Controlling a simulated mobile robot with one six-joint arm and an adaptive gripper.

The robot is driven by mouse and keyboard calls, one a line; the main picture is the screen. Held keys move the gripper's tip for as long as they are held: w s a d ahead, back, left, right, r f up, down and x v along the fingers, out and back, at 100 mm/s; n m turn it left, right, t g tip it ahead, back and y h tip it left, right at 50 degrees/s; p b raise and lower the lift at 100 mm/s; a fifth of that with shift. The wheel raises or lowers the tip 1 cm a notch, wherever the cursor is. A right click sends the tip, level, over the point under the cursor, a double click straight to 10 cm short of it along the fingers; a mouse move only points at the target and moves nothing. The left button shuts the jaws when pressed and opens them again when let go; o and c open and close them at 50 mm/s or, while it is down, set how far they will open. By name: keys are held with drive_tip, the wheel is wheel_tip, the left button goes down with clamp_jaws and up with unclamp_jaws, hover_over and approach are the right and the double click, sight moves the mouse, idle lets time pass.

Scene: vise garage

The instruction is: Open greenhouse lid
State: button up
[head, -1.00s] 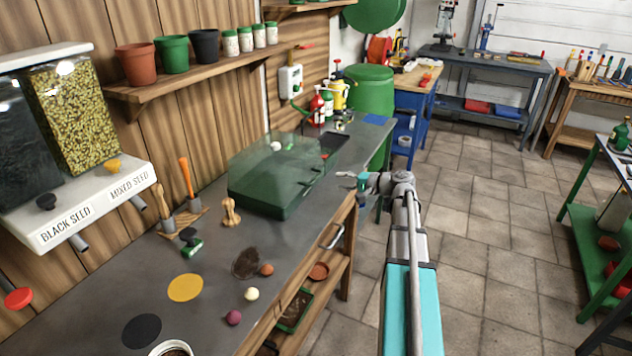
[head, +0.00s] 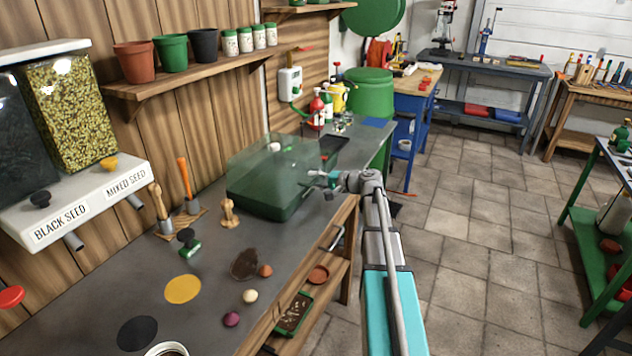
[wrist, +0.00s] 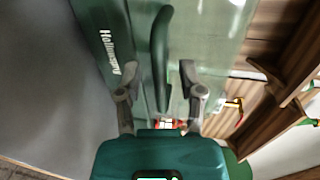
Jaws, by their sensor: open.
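The greenhouse has a dark green base (head: 262,202) and a clear greenish lid (head: 262,158), which looks closed. It stands on the grey workbench by the front edge. My gripper (head: 312,179) is at the greenhouse's right side in the head view. In the wrist view, a curved dark green handle (wrist: 160,50) runs between the open fingers of my gripper (wrist: 158,72), one finger on each side. I cannot tell whether either finger touches it. White lettering shows on the green part at left.
Behind the greenhouse lies a black tray (head: 333,146). A wooden dibber (head: 229,213) and a green-based stamp (head: 189,243) stand to its left. A shelf with pots (head: 172,54) runs above the bench.

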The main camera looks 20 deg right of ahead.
clamp_jaws()
drive_tip(key=shift+r, duration=0.1)
idle(0.4)
